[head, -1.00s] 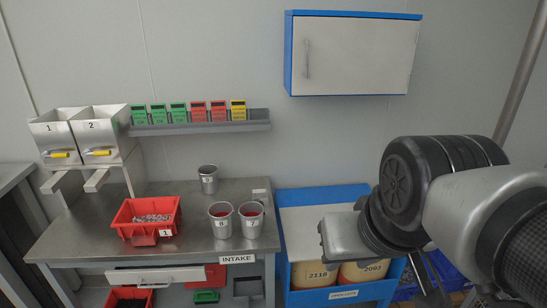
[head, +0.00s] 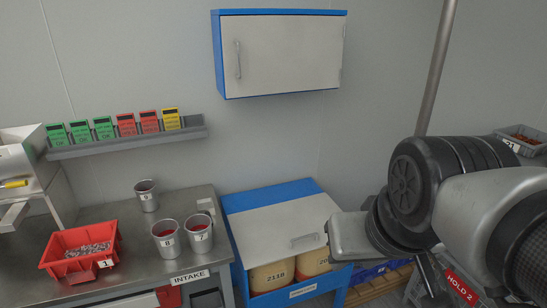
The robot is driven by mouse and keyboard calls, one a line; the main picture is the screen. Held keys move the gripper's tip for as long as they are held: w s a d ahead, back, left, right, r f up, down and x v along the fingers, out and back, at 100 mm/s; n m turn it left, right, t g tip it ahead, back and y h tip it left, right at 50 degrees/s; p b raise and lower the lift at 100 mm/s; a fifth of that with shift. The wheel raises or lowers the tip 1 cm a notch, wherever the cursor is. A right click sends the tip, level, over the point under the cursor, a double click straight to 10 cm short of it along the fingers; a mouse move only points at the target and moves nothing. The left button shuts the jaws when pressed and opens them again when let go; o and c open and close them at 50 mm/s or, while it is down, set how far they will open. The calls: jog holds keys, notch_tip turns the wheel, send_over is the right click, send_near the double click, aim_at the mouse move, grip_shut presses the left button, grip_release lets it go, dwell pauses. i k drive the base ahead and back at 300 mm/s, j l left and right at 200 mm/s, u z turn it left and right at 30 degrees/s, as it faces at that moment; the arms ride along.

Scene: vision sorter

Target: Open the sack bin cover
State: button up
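The sack bin (head: 232,230) is a blue-framed box on the floor, right of the intake table. Its pale grey cover (head: 275,222) lies over the top and looks shut, with a bar handle (head: 308,241) near its front right. Sacks marked 2118 (head: 271,277) and 20-something (head: 313,262) show through the open front below the cover. My arm enters from the right, and its wrist hides the cover's right front corner. Dark finger-like parts of my gripper (head: 420,272) show below the wrist, mostly hidden; I see nothing held and cannot judge their opening.
The intake table (head: 120,218) at left holds a red bin (head: 82,250) and several metal cups. A wall cabinet (head: 283,57) hangs above the sack bin. A pole (head: 436,75) and a grey crate numbered 21 (head: 523,146) are at right, with a red HOLD 2 bin (head: 460,287) below.

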aim_at(264, 235)
jog(key=i+l, duration=0.1)
jog(key=i, duration=1.05)
